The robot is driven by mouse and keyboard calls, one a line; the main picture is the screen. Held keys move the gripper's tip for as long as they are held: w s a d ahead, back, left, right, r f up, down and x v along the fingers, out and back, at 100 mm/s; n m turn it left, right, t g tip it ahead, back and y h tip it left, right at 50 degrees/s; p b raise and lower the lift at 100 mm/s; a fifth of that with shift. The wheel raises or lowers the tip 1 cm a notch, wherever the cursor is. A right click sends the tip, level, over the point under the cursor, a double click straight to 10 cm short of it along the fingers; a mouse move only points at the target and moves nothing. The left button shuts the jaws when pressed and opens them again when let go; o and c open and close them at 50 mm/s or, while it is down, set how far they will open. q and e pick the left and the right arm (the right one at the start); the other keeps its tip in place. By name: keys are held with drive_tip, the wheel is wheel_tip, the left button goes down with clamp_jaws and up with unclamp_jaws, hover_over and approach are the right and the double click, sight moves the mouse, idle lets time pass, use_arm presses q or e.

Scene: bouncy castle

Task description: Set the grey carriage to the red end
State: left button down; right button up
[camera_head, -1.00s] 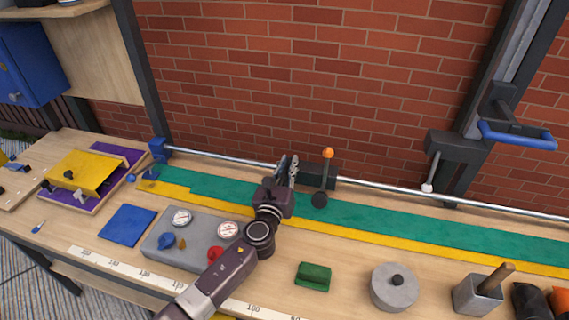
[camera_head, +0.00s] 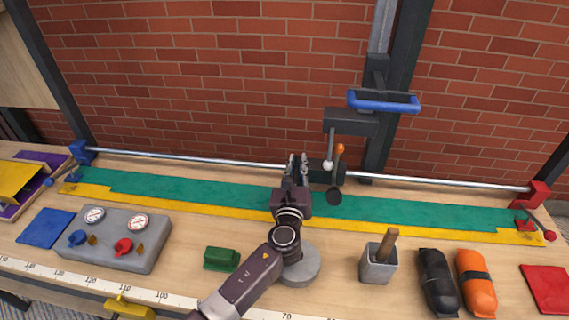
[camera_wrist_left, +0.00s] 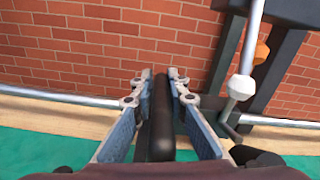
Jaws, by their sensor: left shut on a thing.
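The dark grey carriage (camera_head: 326,172) sits on the long steel rail (camera_head: 220,162), right of the rail's middle. A lever with an orange knob (camera_head: 340,149) stands at its right side. The rail's red end block (camera_head: 538,194) is at the far right and its blue end block (camera_head: 80,152) at the far left. My left gripper (camera_head: 298,162) is at the carriage's left side. In the left wrist view my left gripper (camera_wrist_left: 160,80) is shut on a black upright handle (camera_wrist_left: 160,128), apparently the carriage's. The carriage body is partly hidden by the gripper.
A bracket with a blue handle (camera_head: 382,101) hangs behind the rail, with a white-tipped rod (camera_head: 328,164) close to the carriage. The green strip (camera_head: 420,208) to the right is clear.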

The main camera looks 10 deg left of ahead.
use_arm(q)
drive_tip(key=shift+s+d+f, duration=0.1)
drive_tip(key=shift+d, duration=0.75)
drive_tip(key=c, duration=1.9)
unclamp_jaws()
drive_tip(key=shift+c, duration=0.2)
drive_tip(key=s, duration=1.2)
drive_tip(key=shift+a, duration=0.25)
